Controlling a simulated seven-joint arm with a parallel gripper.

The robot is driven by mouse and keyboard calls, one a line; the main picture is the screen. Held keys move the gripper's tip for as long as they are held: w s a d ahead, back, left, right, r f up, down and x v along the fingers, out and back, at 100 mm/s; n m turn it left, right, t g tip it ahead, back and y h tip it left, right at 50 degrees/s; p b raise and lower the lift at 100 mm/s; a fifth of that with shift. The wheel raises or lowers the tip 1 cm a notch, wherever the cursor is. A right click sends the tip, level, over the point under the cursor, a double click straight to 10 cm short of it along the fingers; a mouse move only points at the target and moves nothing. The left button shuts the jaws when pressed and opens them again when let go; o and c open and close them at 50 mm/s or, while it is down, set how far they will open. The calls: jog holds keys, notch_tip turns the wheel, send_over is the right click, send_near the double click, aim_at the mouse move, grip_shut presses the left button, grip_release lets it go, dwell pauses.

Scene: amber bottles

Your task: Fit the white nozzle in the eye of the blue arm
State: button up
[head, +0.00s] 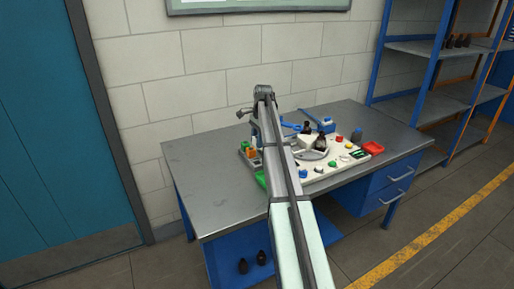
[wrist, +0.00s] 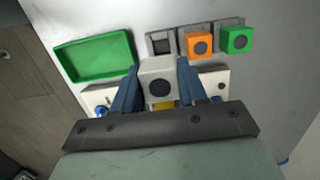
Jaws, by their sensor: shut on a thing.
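The white nozzle (wrist: 158,69), a pale block with a dark round hole in its face, is between the two blue fingers of my gripper (wrist: 160,80) in the wrist view. The gripper is shut on it, just in front of a holder (wrist: 160,43) with an empty dark square slot. In the head view my arm hides most of the gripper and the nozzle. A thin blue piece (head: 290,126), probably the blue arm, shows right of my arm on the work board. Its eye is too small to make out.
An orange block (wrist: 199,44) and a green block (wrist: 236,40) sit in the holder right of the empty slot. A green tray (wrist: 93,58) lies left. Dark bottles (head: 307,128) and a red tray (head: 373,148) are on the white board. The table's left part (head: 205,170) is clear.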

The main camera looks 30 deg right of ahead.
jog(key=s+d+r, duration=0.1)
jog(key=d+r, duration=0.5)
jog(key=d, duration=0.4)
jog(key=d+r, duration=0.7)
jog(key=d, duration=0.3)
jog(key=shift+d+f, duration=0.1)
jog(key=shift+f, duration=2.85)
jog(key=shift+f, duration=1.2)
jog(key=o, duration=1.1)
jog(key=shift+o, duration=0.3)
jog(key=o, duration=0.3)
jog(key=shift+o, duration=0.2)
